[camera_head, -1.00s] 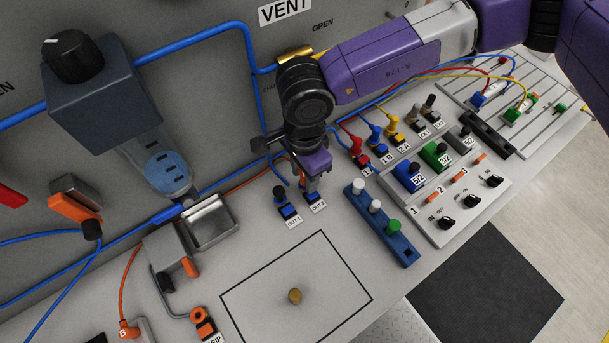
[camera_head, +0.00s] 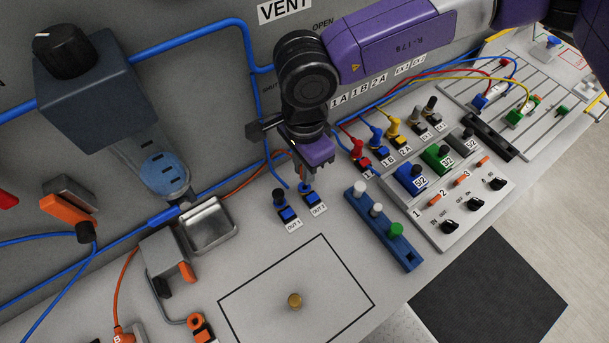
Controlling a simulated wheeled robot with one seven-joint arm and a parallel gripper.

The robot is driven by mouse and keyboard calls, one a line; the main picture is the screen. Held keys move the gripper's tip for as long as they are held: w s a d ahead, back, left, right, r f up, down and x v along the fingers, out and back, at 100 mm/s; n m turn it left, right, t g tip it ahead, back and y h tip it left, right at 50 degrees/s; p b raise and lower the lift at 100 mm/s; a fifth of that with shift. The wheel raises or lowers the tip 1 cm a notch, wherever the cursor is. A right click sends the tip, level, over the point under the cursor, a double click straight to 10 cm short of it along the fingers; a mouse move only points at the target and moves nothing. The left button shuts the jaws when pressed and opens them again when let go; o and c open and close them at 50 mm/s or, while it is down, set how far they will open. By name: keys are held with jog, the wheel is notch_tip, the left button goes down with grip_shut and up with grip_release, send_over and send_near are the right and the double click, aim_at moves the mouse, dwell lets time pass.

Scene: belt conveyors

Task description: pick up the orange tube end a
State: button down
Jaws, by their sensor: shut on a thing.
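The orange tube (camera_head: 122,283) rises from an orange fitting marked B (camera_head: 122,335) at the lower left, passes behind the metal tray and runs right to my gripper. My gripper (camera_head: 306,182) points down just above the OUT 2 port and is shut on the tube's end a. The end itself is mostly hidden by the fingers and the purple gripper body. I cannot tell whether it touches the port. The OUT 1 port (camera_head: 288,212) and the blue-collared OUT 2 port (camera_head: 311,197) stand side by side.
A blue rack (camera_head: 381,228) with white and green pieces stands right of the ports. The valve panel (camera_head: 445,190) is beyond it. A metal tray (camera_head: 208,226) lies left.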

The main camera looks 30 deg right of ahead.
jog(key=s+b, duration=0.1)
jog(key=s, duration=0.2)
jog(key=s+b, duration=0.1)
jog(key=s, duration=0.3)
jog(key=s+b, duration=0.1)
jog(key=s, duration=0.3)
jog(key=shift+s+f, duration=0.1)
jog(key=shift+f, duration=0.15)
jog(key=s+p, duration=0.4)
jog(key=p, duration=0.1)
jog(key=s+p, duration=0.2)
jog(key=shift+s+r+p, duration=0.3)
jog(key=shift+s+p, duration=0.05)
jog(key=shift+r, duration=0.1)
jog(key=shift+w+r+p, duration=0.15)
jog(key=shift+r+p, duration=0.5)
jog(key=shift+r, duration=0.5)
jog(key=shift+a, duration=0.1)
